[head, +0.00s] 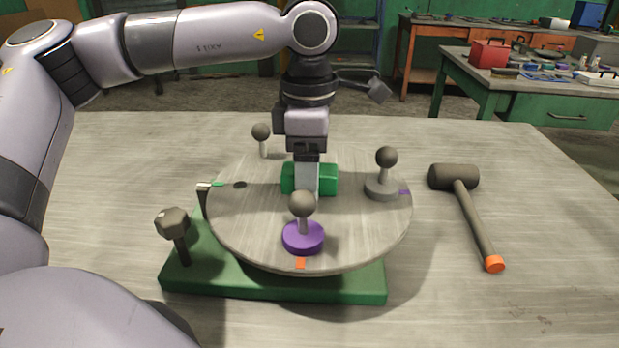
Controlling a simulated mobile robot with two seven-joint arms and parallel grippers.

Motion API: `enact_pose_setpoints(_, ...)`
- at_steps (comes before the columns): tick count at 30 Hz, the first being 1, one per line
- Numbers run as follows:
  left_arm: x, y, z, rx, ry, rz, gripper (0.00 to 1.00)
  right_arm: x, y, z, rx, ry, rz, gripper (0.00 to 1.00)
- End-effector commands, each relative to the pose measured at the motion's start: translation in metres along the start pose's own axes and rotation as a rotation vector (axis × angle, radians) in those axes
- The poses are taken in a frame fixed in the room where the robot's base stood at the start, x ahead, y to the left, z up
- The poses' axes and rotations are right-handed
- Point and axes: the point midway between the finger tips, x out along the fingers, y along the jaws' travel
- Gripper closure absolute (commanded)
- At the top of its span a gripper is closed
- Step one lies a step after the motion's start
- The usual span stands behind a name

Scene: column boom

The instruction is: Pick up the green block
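The green block (328,180) is at the middle of the round grey turntable (240,215). My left gripper (306,182) points straight down at it. A pale finger crosses the front face of the block, and green shows on both sides of it. The other finger is hidden, so I cannot tell whether the gripper is closed on the block. Whether the block's underside touches the disc is also unclear. My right gripper is not in view.
On the disc stand a purple-based knob (303,238), a grey-based knob (383,187) and a pale-stemmed knob (262,140). A green base (280,285) with a dark-headed lever (174,225) is below. A mallet (468,205) lies right. The table's right front is clear.

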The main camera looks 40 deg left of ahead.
Motion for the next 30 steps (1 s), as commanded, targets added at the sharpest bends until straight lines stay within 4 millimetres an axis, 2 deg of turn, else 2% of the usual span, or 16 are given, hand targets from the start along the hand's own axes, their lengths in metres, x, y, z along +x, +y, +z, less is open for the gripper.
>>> enact_pose_setpoints(3, 0.000, 0.000, 0.000, 0.000, 0.000, 0.000, 0.28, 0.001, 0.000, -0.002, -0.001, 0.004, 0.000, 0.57)
enact_pose_setpoints(8, 0.000, 0.000, 0.000, 0.000, 0.000, -0.001, 0.80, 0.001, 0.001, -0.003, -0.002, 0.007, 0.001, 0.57)
enact_pose_setpoints(9, 0.000, 0.000, 0.000, 0.000, 0.000, -0.001, 0.85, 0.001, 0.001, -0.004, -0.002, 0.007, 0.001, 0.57)
enact_pose_setpoints(18, -0.003, 0.000, 0.000, 0.000, -0.002, 0.001, 0.84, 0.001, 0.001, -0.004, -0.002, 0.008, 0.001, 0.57)
enact_pose_setpoints(23, -0.013, 0.001, 0.001, -0.001, -0.004, 0.002, 0.84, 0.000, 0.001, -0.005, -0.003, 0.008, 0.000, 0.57)
enact_pose_setpoints(26, -0.027, 0.001, 0.001, -0.001, -0.005, 0.003, 0.84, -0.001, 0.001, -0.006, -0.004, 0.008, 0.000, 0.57)
enact_pose_setpoints(30, -0.057, 0.001, 0.001, -0.001, -0.006, 0.004, 0.84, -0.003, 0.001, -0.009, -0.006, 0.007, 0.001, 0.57)
